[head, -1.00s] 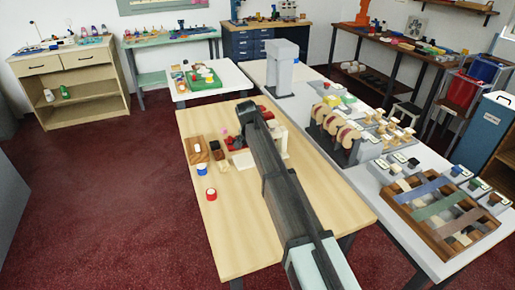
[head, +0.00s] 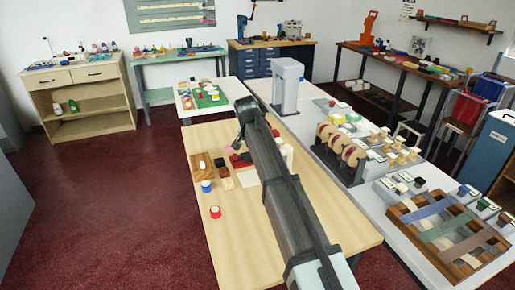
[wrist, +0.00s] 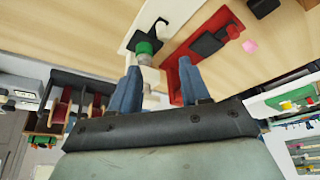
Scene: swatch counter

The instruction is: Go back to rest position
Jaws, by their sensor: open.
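My gripper (wrist: 159,68) shows in the wrist view as two blue fingers spread apart, with nothing visible held between them. Past the fingertips are a white holder (wrist: 168,17) with a green-topped piece (wrist: 144,47) and a red tray (wrist: 221,18) with a black item (wrist: 207,43). A small pink piece (wrist: 249,46) lies beside the red tray. In the head view my dark arm reaches across the light wooden table (head: 225,248), and its far end is over the red tray (head: 240,160). My arm hides part of the white holder (head: 287,152), and the fingertips are hard to make out there.
Left of my arm are a wooden tray (head: 200,168), a blue-topped jar (head: 207,187) and a red-topped jar (head: 215,212). A grey column (head: 286,88), a rack of discs (head: 341,150) and a slatted wooden frame (head: 450,243) stand right. The table's front left is clear.

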